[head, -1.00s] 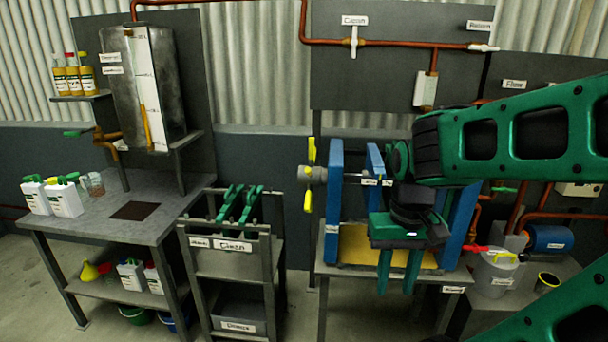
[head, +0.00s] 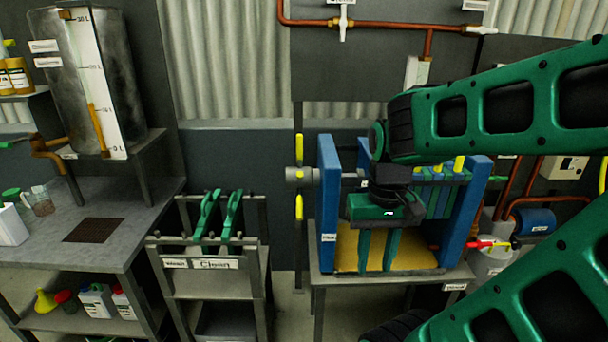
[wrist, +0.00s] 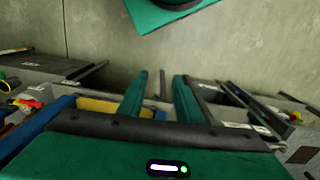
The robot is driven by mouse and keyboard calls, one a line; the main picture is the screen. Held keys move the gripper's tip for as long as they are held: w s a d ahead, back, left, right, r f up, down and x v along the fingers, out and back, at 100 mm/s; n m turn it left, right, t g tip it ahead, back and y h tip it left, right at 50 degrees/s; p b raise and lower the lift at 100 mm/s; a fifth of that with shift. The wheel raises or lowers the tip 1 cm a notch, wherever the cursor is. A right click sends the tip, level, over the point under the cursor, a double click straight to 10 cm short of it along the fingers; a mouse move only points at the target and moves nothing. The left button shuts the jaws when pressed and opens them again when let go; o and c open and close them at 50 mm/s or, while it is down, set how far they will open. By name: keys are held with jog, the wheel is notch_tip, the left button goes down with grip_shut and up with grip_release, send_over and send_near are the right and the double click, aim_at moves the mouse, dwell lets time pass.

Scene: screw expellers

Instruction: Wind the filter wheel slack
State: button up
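The filter wheel (head: 299,207) has a grey hub and yellow handles, one pointing up and one down, at the left end of the filter press. The press has blue end frames (head: 329,205) and a yellow tray (head: 345,246) below. My gripper (head: 379,252) hangs in front of the press, to the right of the wheel and apart from it, with its green fingers pointing down. The fingers are spread with nothing between them; in the wrist view the gap also shows empty (wrist: 160,95). My wrist hides part of the press middle. I cannot make out the wheel in the wrist view.
Several filter plates (head: 440,192) stand at the press's right side. A rack labelled Clean (head: 214,264) with green plates stands left of the press. A workbench (head: 150,205) and tank (head: 95,75) are further left. A bucket (head: 487,262) stands right of the press.

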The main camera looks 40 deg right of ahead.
jog(key=shift+o, duration=0.5)
jog(key=shift+d, duration=0.15)
jog(key=n+t+h, duration=0.2)
jog(key=t+h, duration=0.1)
jog(key=h, duration=0.1)
send_near(299, 175)
jog(key=w+d, duration=0.1)
jog(key=x, duration=1.1)
jog(key=shift+w+f, duration=0.2)
jog(key=shift+w, duration=0.1)
grip_shut()
